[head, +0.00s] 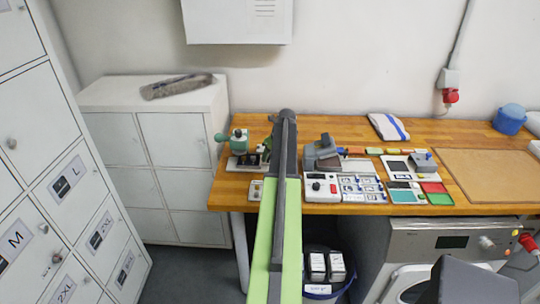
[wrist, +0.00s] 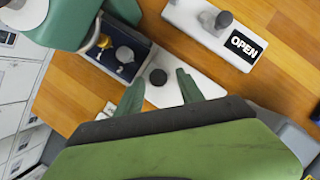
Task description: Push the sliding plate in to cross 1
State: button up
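In the wrist view, a white plate with a dark round knob (wrist: 158,77) on it sticks out from the dark tray (wrist: 108,62) of a green machine (wrist: 75,22); it looks like the sliding plate (wrist: 165,97). My gripper (wrist: 159,76) is open, its two green fingers apart on either side of the knob. I cannot tell whether they touch it or how high they are. In the head view the green machine (head: 238,141) stands at the left end of the wooden bench, and my arm hides the plate and gripper. I cannot make out a cross marked 1.
A white block with an OPEN label (wrist: 243,45) and a grey knob lies on the bench beyond the plate. A grey device (head: 322,153), a white panel with a red button (head: 321,187) and small trays stand to the right on the wooden bench (head: 228,192).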

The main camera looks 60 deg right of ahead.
jog(key=shift+d, duration=0.1)
jog(key=shift+s+r+p, duration=0.25)
jog(key=shift+r+p, duration=0.2)
jog(key=shift+p, duration=0.05)
jog(key=p+v, duration=1.5)
jog(key=v, duration=0.1)
jog(key=shift+s+r, duration=0.1)
jog(key=shift+r, duration=0.05)
jog(key=b+x, duration=0.5)
jog(key=x, duration=0.1)
jog(key=b+x, duration=0.5)
jog(key=x, duration=0.1)
jog(key=b+x, duration=0.5)
jog(key=b, duration=0.1)
jog(key=shift+w+f, duration=0.3)
jog(key=shift+w, duration=0.1)
jog(key=shift+a+r, duration=0.15)
jog(key=shift+a, duration=0.05)
